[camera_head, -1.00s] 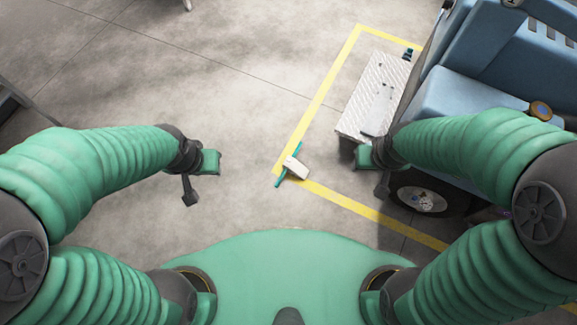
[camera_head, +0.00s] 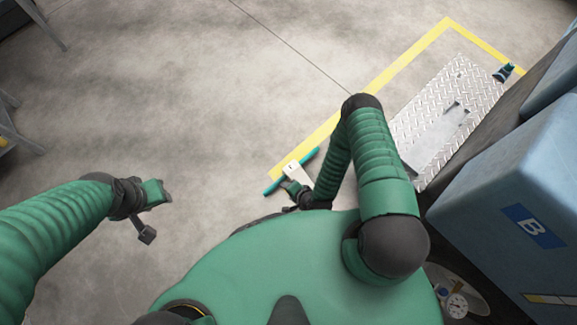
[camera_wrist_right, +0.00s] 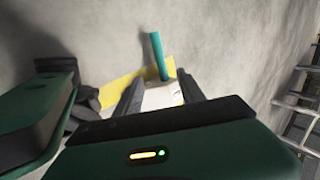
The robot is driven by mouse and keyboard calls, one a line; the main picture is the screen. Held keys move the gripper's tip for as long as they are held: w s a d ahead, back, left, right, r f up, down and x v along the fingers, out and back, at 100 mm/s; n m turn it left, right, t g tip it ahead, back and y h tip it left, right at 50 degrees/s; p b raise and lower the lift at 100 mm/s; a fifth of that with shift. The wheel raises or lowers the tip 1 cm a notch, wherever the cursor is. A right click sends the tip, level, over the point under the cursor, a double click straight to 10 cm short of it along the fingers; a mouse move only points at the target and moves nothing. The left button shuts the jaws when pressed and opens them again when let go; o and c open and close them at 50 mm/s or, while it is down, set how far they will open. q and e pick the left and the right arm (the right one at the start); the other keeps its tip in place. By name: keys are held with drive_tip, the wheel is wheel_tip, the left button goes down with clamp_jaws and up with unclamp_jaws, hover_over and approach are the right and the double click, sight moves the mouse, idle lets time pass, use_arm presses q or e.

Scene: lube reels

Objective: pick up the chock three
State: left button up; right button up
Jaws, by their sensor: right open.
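A white block with a teal bar, which looks like the chock (camera_head: 297,171), lies on the floor on the yellow line. Its number cannot be read. My right gripper (camera_head: 293,195) is right beside its near end. In the right wrist view, the white block (camera_wrist_right: 163,97) shows between the two open dark fingers of my right gripper (camera_wrist_right: 157,82), and the teal bar sticks out beyond them. The fingers' contact with it cannot be told. My left gripper (camera_head: 150,215) hangs empty over bare floor at left, its jaw opening unclear.
A silver tread-plate step (camera_head: 440,118) and a blue machine (camera_head: 520,190) marked B stand at right. Another small teal and dark item (camera_head: 503,72) is near the plate's far end. The floor at centre left is clear. A grey rack (camera_head: 18,130) is at the left edge.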

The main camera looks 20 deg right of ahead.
drive_tip(key=b+x, duration=0.6)
drive_tip(key=x, duration=0.5)
drive_tip(key=shift+d+f, duration=0.1)
drive_tip(key=shift+f, duration=0.2)
drive_tip(key=b+x, duration=0.4)
drive_tip(key=x, duration=0.1)
drive_tip(key=shift+d+b, duration=0.1)
drive_tip(key=shift+b, duration=0.25)
drive_tip(key=shift+w+r, duration=0.1)
drive_tip(key=shift+c, duration=0.4)
use_arm(q)
drive_tip(key=s+a+x, duration=0.1)
drive_tip(key=s+x, duration=0.1)
drive_tip(key=x, duration=0.8)
drive_tip(key=shift+s+f, duration=0.15)
drive_tip(key=shift+f, duration=0.5)
use_arm(e)
clamp_jaws()
